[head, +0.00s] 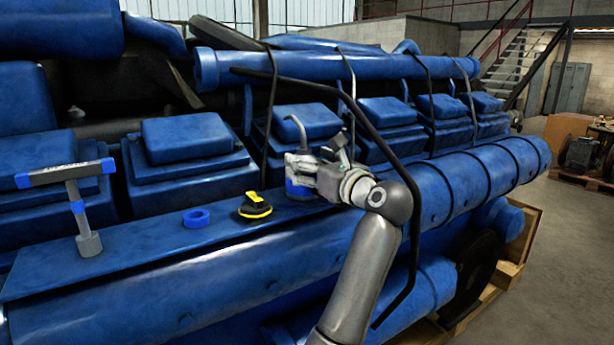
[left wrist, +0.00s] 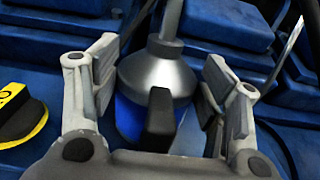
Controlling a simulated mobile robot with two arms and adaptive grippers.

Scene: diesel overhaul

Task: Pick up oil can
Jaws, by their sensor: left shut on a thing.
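The oil can (head: 297,189) has a blue body, a grey conical top and a thin bent spout. It stands upright at the blue engine's ledge, just right of a yellow and black disc. My left gripper (head: 317,172) is shut on the can from its right side. In the left wrist view the can's metal cone (left wrist: 150,75) sits between the two fingers of the left gripper (left wrist: 162,82), with a dark handle towards the camera. Whether the can's base touches the ledge is hard to tell. My right gripper is not in view.
On the blue ledge (head: 130,258) lie the yellow and black disc (head: 255,207), a blue ring (head: 196,218) and a standing grey and blue T-handled tool (head: 75,195). Engine covers rise behind. A black pipe (head: 375,130) crosses near my arm. Open floor lies at right.

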